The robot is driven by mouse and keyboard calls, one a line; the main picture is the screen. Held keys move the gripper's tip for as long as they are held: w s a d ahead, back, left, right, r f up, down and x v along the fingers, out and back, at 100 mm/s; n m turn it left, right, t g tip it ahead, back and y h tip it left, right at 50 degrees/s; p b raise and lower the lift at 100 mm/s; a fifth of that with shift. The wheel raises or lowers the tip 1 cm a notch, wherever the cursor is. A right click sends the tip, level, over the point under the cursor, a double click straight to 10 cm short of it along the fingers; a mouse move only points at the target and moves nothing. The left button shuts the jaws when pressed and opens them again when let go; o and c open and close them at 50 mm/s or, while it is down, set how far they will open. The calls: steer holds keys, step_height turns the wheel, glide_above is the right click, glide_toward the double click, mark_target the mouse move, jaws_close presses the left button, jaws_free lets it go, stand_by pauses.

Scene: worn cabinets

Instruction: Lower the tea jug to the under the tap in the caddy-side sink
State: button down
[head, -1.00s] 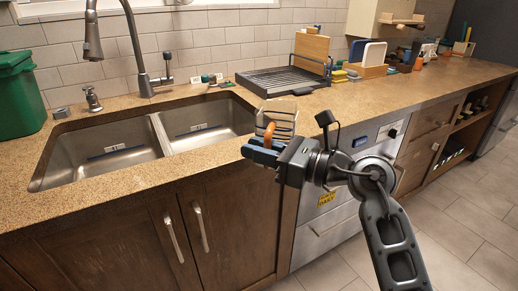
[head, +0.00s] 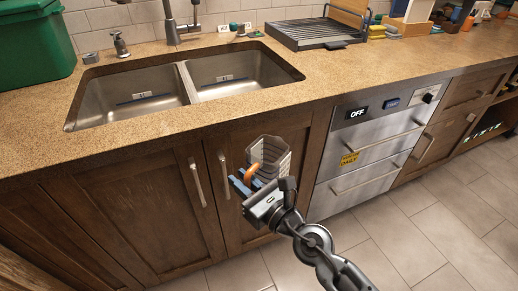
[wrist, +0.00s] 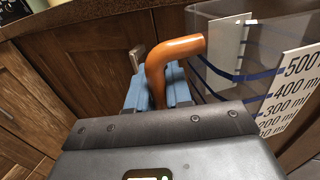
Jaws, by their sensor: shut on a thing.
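The clear tea jug (head: 276,152) has an orange handle (head: 253,172), in front of the cabinet door below the counter's front edge. My gripper (head: 246,184) is shut on the handle. In the wrist view, the blue fingers (wrist: 157,88) are at the orange handle (wrist: 172,52), and the jug's clear wall (wrist: 222,62) shows volume marks. The jug looks tilted in the head view. The steel left basin (head: 110,92), nearest the green caddy (head: 38,45), is behind and left of the jug. The tap (head: 171,28) stands behind the basins; its top is out of frame.
The right basin (head: 228,72) adjoins the left one. The speckled counter (head: 100,138) has a clear front strip. A dark drying rack (head: 312,34) stands right of the sink. Door handles (head: 224,175) and a steel appliance (head: 368,150) are near my arm.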

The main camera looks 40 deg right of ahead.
steer(key=shift+m+h, duration=0.4)
steer(key=shift+h, duration=0.2)
steer(key=f, duration=0.1)
steer(key=a+f, duration=0.2)
steer(key=f, duration=0.1)
steer(key=shift+w, duration=0.25)
steer(key=shift+d, duration=0.1)
